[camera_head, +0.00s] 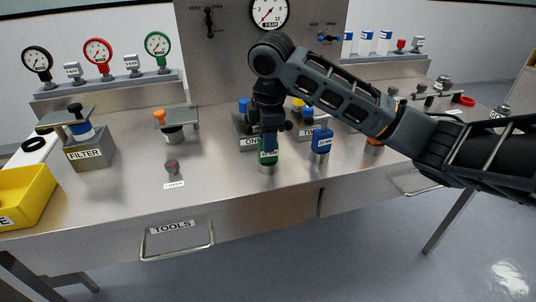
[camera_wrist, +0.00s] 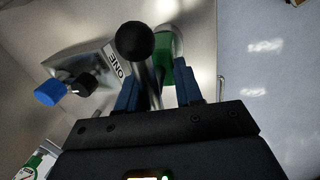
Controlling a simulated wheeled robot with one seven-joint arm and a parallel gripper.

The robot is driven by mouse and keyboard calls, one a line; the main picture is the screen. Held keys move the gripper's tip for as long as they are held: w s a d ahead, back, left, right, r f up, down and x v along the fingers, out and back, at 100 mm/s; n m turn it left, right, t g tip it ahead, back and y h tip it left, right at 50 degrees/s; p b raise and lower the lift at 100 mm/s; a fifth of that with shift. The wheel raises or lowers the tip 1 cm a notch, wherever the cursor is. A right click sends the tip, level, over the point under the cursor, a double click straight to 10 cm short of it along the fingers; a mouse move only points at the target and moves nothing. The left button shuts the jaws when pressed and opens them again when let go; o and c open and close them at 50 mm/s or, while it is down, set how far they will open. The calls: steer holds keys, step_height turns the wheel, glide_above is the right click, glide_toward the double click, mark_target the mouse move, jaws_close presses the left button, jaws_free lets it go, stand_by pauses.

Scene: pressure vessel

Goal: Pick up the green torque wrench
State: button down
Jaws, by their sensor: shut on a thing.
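The green torque wrench (camera_head: 268,157) stands upright on the steel bench, its labelled green body just below my gripper (camera_head: 269,136) in the head view. My gripper points down and hides the wrench's upper part. In the wrist view, the blue fingers (camera_wrist: 157,86) are closed around a metallic shaft. A black ball (camera_wrist: 134,41) and a green part (camera_wrist: 185,82) show just beyond them. I cannot tell whether the wrench's lower end is touching the bench.
A blue torque wrench (camera_head: 321,142) stands close to the right, with an orange one (camera_head: 375,146) farther right, partly behind my arm. The block marked ONE (camera_head: 245,135) is close behind on the left. The bench front, with a drawer marked TOOLS (camera_head: 172,227), is clear.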

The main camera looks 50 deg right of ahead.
stand_by(0.3)
steer(key=shift+r, duration=0.5)
step_height(320, 180, up, 3)
steer(key=shift+s+d+r+b, duration=0.1)
steer(key=shift+r+b, duration=0.1)
steer(key=shift+b, duration=0.15)
steer(key=s+d+r, duration=0.3)
steer(key=s+r, duration=0.3)
steer(key=s, duration=0.5)
steer(key=shift+r, duration=0.3)
steer(key=shift+w, duration=0.1)
